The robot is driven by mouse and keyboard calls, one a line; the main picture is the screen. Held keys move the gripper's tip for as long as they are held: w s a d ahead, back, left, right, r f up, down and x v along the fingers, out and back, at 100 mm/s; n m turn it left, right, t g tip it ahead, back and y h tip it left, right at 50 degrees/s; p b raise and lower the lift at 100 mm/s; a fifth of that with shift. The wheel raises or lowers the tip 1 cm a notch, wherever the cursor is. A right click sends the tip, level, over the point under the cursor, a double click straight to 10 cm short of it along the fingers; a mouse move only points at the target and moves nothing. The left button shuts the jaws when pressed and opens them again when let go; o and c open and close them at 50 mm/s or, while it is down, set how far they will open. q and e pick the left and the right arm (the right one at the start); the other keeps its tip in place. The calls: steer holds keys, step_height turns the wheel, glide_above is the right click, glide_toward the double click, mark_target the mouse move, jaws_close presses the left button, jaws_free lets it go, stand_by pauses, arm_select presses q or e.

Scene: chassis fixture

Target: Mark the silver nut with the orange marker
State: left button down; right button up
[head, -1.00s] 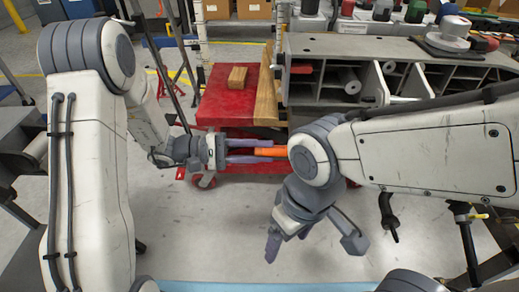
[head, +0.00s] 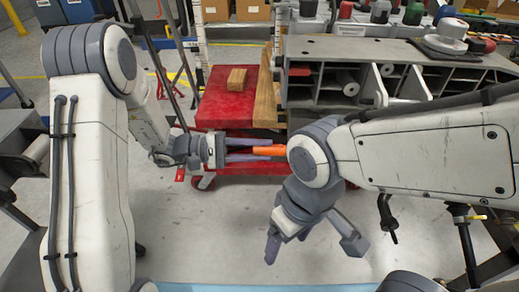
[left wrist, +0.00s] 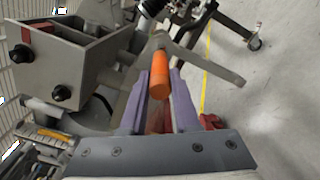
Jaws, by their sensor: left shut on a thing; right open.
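My left gripper (head: 258,149) is shut on the orange marker (head: 269,149) in the head view, in front of the red cart. The left wrist view shows the orange marker (left wrist: 160,75) between the purple fingers, its dark tip end pointing away from the palm. In the head view part of it may be hidden behind my right arm. My right gripper (head: 313,246) hangs lower, open and empty over the bare floor. I cannot make out the silver nut in either view.
The red cart (head: 222,105) carries a small wood block (head: 237,79) and a long plank (head: 265,92). A grey chassis fixture (head: 400,49) with open compartments stands at the back right. Several bottles and cups stand behind it. The floor below my grippers is clear.

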arm_select(q)
steer(key=shift+a, duration=2.95)
steer(key=w+a+f+n+t+y, duration=0.1)
steer(key=a+f+n+t+y, duration=0.2)
steer(key=a+f+n+t, duration=0.65)
step_height(320, 180, up, 27)
steer(key=a+m+t+p, duration=0.1)
steer(key=a+m+p, duration=0.1)
steer(key=p, duration=3.4)
steer(key=shift+a, duration=0.3)
steer(key=shift+w+f, duration=0.1)
steer(key=shift+f, duration=0.05)
